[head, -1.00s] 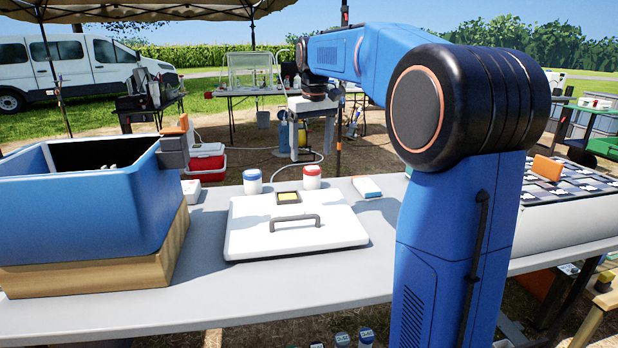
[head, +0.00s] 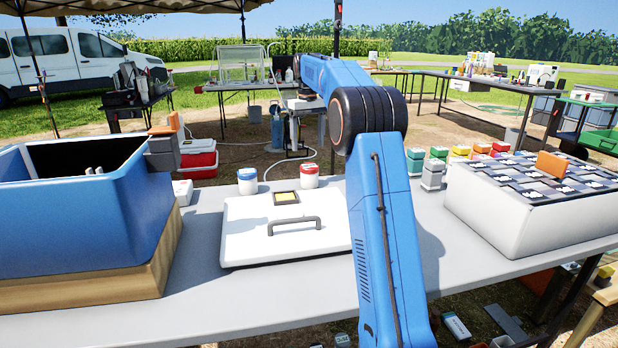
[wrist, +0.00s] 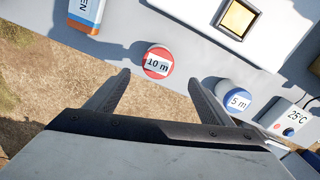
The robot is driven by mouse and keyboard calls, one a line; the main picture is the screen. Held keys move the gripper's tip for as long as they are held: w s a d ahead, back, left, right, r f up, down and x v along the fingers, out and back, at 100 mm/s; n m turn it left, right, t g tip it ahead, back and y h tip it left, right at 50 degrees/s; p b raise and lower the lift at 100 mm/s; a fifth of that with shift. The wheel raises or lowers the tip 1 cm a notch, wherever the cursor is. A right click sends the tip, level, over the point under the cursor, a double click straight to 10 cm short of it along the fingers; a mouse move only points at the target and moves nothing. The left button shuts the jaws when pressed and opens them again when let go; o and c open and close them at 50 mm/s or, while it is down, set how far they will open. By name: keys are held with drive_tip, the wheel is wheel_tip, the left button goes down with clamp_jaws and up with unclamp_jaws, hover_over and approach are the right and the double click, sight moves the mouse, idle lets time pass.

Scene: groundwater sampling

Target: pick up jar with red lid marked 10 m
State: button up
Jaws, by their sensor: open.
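The jar with the red lid (wrist: 157,62) shows from above in the wrist view, its lid label reading "10 m". It also stands upright on the table in the head view (head: 309,177), behind the white lidded panel. My gripper (wrist: 158,85) is open and empty in the wrist view. Its fingertips lie just short of the red lid, one to each side, and I see no contact. The fingers are hard to make out in the head view. A blue-lidded jar (wrist: 235,97) marked "5 m" stands beside it, also seen in the head view (head: 247,182).
The white panel with a grey handle (head: 235,236) lies in front of the jars. A blue bin (head: 70,225) stands at left, a white box with a checkered top (head: 500,222) at right. A "25°C" device (wrist: 291,118) sits past the blue lid. The table edge is close.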

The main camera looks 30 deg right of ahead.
sight(308, 165)
wheel_tip(308, 165, down, 10)
drive_tip(key=shift+r, duration=0.25)
drive_tip(key=shift+d+f, duration=0.2)
drive_tip(key=shift+f, duration=2.45)
drive_tip(key=c, duration=1.4)
